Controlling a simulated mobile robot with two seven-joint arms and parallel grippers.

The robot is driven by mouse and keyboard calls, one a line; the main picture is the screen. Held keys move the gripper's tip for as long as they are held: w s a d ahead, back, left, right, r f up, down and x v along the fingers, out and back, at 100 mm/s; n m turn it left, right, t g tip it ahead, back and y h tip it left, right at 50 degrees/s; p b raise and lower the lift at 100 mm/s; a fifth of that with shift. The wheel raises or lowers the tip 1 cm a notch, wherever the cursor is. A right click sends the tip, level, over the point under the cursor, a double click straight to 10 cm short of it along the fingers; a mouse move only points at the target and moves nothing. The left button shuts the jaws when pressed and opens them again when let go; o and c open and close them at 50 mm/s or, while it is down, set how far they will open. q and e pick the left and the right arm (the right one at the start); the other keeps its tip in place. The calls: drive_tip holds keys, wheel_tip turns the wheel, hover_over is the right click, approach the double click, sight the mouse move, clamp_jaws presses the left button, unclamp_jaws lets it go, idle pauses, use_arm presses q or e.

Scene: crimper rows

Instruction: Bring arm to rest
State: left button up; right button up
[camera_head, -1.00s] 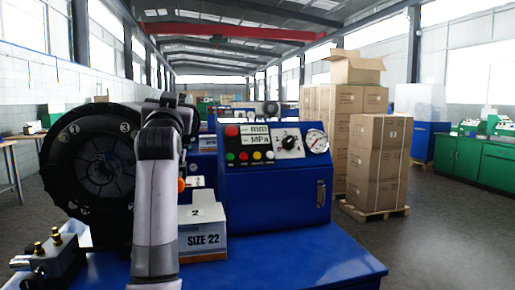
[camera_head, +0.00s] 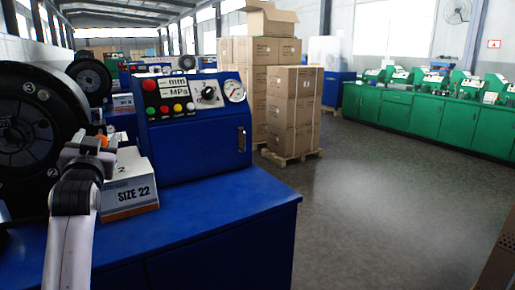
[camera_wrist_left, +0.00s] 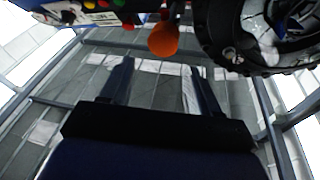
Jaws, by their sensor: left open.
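My left arm (camera_head: 72,232) comes up at the lower left of the head view, in front of the blue crimper bench. Its bent wrist (camera_head: 88,155) is beside the SIZE 22 box (camera_head: 130,190). I cannot tell from this view whether they touch. The fingers of my left gripper (camera_wrist_left: 158,88) show in the left wrist view, spread apart with nothing between them. An orange knob (camera_wrist_left: 163,40) and the round black crimper head (camera_wrist_left: 262,35) are beyond them at the top. My right gripper is in neither view.
The blue control box (camera_head: 195,130) with gauge and buttons stands on the blue bench (camera_head: 220,215). The large crimper head (camera_head: 30,130) is at the far left. Stacked cartons (camera_head: 293,110) on a pallet stand behind. Grey floor (camera_head: 390,200) is open at the right, before green cabinets (camera_head: 425,115).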

use_arm(q)
drive_tip(key=s+d+f+m+g+h, duration=0.1)
drive_tip(key=s+d+f+h, duration=0.2)
drive_tip(key=f, duration=0.7)
drive_tip(key=s+d+f+m+g+h+p, duration=0.15)
drive_tip(key=s+f, duration=0.35)
drive_tip(key=f, duration=0.5)
drive_tip(key=s+d+f+m+g+h, duration=0.1)
drive_tip(key=s+d+f, duration=0.25)
drive_tip(key=f, duration=0.65)
drive_tip(key=s+d+f+g+h, duration=0.1)
drive_tip(key=s+d+f, duration=0.1)
drive_tip(key=s+f, duration=0.3)
drive_tip(key=s+d+f+g+h, duration=0.1)
drive_tip(key=s+f, duration=0.4)
drive_tip(key=s, duration=0.5)
drive_tip(key=s+d+f+g+h, duration=0.1)
drive_tip(key=s+d+f+g, duration=0.2)
drive_tip(key=s, duration=0.5)
drive_tip(key=shift+s+d+f+n+p, duration=0.25)
drive_tip(key=shift+d+f+n+p, duration=0.15)
drive_tip(key=shift+f, duration=0.5)
